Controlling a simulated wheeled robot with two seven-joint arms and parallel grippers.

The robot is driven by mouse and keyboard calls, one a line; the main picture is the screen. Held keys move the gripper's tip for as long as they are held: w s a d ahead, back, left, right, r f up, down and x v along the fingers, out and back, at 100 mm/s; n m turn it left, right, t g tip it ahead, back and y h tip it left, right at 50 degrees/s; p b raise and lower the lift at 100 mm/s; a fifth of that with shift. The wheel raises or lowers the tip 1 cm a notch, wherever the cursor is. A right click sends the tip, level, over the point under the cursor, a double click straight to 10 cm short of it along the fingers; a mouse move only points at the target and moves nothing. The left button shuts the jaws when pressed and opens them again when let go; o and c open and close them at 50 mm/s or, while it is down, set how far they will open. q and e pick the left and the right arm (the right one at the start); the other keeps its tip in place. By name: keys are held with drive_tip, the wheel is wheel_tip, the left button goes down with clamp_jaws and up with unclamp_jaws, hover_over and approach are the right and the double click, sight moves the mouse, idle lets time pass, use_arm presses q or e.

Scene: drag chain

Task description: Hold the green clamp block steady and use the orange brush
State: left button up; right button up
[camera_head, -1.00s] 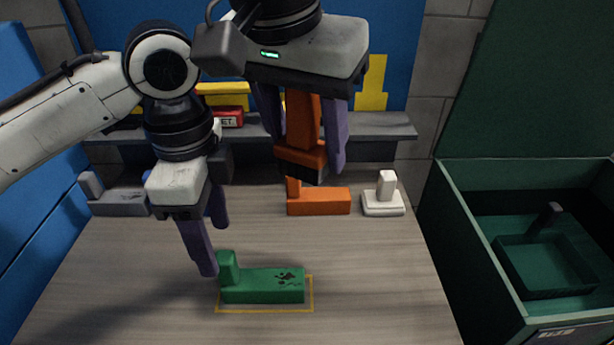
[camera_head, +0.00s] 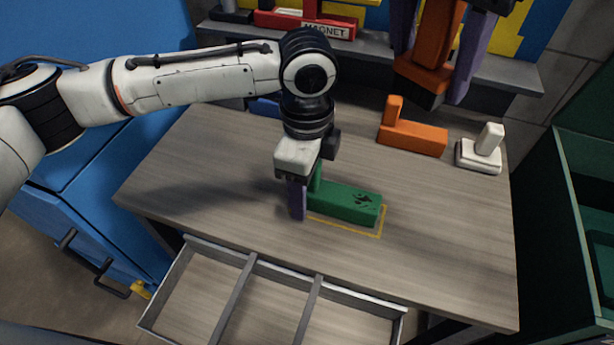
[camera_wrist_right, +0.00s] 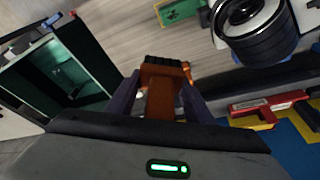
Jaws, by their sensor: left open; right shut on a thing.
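The green clamp block (camera_head: 345,203) lies on the table over a yellow outline, with dark marks on its top and an upright post at its left end. It also shows at the top of the right wrist view (camera_wrist_right: 181,9). My left gripper (camera_head: 307,202) points down at the post end, open. One finger stands in front of the post; the other is hidden, so contact is unclear. My right gripper (camera_head: 438,70) is shut on the orange brush (camera_head: 435,45) and holds it above the back of the table, dark bristles down. The right wrist view shows the brush between both fingers (camera_wrist_right: 160,95).
An orange L-shaped block (camera_head: 415,138) and a white stand (camera_head: 480,155) sit at the back right. A red MAGNET box (camera_head: 304,24) is on the rear shelf. A compartmented drawer (camera_head: 265,268) is open in front. A green bin (camera_head: 575,190) stands right.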

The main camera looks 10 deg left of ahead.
use_arm(q)
drive_tip(key=c, duration=1.4)
